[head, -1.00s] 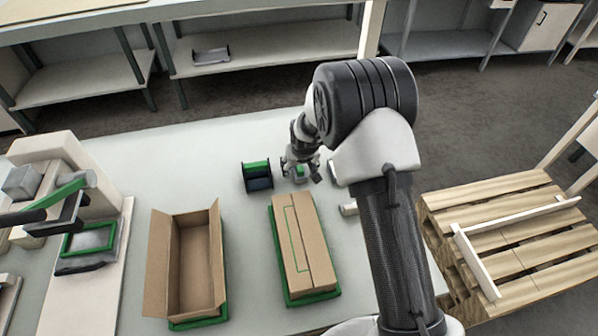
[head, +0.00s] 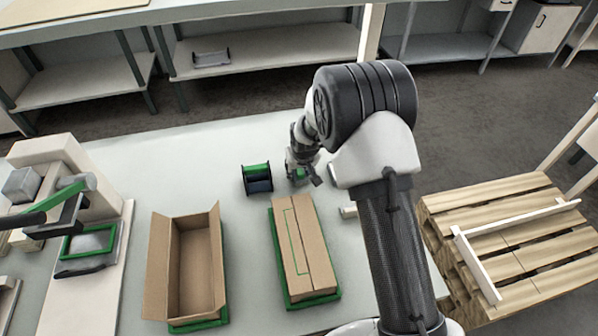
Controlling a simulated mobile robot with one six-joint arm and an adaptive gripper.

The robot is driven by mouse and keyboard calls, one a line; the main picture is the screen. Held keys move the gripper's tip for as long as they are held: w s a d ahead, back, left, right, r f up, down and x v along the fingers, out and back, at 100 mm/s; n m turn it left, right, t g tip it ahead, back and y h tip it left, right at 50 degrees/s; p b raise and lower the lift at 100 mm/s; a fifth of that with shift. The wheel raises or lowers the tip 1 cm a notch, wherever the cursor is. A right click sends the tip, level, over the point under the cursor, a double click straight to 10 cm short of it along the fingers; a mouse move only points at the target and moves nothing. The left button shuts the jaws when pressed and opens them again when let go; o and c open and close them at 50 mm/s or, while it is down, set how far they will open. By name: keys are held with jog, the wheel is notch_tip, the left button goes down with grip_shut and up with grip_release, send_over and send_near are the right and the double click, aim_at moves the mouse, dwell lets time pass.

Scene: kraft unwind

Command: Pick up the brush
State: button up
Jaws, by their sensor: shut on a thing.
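My gripper (head: 303,177) is at the far part of the pale table, just left of my arm's large black joint. It is shut on a small item with green on it, which I take to be the brush (head: 299,173). The jaws and wrist hide most of the brush, so its full shape does not show. I cannot tell whether it touches the table.
A black and green holder (head: 257,178) stands just left of my gripper. Nearer are a closed carton (head: 304,255) and an open carton (head: 195,265). A white cylinder (head: 349,211) lies by my arm. A press-like machine (head: 70,190) stands left.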

jog(key=shift+r, duration=0.15)
notch_tip(320, 180, up, 20)
jog(key=p, duration=0.4)
